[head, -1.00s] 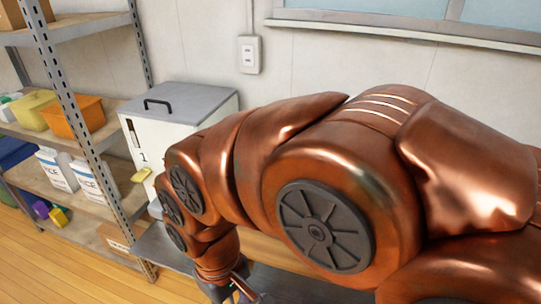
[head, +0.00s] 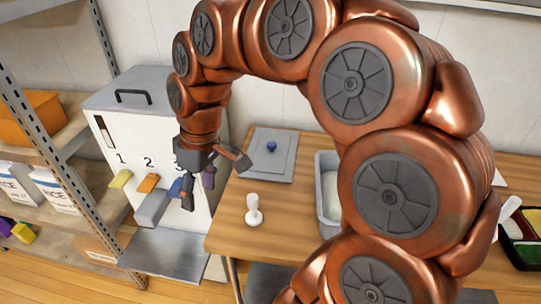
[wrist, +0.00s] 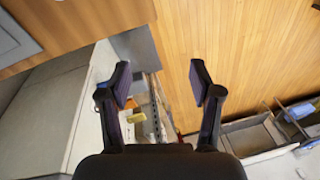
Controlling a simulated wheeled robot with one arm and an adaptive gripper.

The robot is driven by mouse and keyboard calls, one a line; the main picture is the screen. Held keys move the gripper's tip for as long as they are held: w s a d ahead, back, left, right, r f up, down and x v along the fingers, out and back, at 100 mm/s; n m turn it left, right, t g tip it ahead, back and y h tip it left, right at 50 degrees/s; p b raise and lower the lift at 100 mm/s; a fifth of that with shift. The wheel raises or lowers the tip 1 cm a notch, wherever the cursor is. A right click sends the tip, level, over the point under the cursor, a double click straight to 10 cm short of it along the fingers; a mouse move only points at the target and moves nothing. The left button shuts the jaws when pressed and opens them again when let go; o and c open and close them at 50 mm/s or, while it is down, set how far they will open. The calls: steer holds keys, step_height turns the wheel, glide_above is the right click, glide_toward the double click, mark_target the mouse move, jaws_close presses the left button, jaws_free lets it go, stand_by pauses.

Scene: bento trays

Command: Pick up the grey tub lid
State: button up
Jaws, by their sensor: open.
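The grey tub lid (head: 266,167) is a flat grey panel with a small blue knob (head: 271,146). In the head view it lies flat on the wooden table, near the wall. My gripper (head: 216,181) is open and empty, left of the lid and in front of the white dispenser. In the wrist view my gripper (wrist: 163,86) has its two fingers wide apart with nothing between them. A grey panel (wrist: 18,40) at that view's top left corner may be the lid; I cannot tell surely.
The white numbered dispenser (head: 130,118) stands left of the table (head: 228,220). A white peg-like object (head: 254,210) stands near the table's front left. A grey tub (head: 327,164) sits right of the lid, partly hidden by my arm. A metal shelf (head: 70,170) is at far left.

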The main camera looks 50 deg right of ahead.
steer(key=w+d+t+b, duration=0.1)
steer(key=w+d+t, duration=0.1)
steer(key=w+d, duration=0.65)
steer(key=t+b, duration=0.2)
steer(key=b, duration=0.1)
glide_above(272, 144)
steer(key=s, duration=0.2)
steer(key=f, duration=0.5)
steer(key=d+f, duration=0.1)
steer(key=f, duration=0.2)
steer(key=shift+x, duration=0.85)
steer(key=shift+s+p+x, duration=0.15)
steer(key=shift+p+x, duration=0.3)
steer(key=shift+x, duration=0.85)
steer(key=shift+s+p+x, duration=0.1)
steer(key=shift+p+x, duration=0.3)
steer(key=shift+x, duration=0.95)
steer(key=shift+f, duration=0.1)
jaws_close()
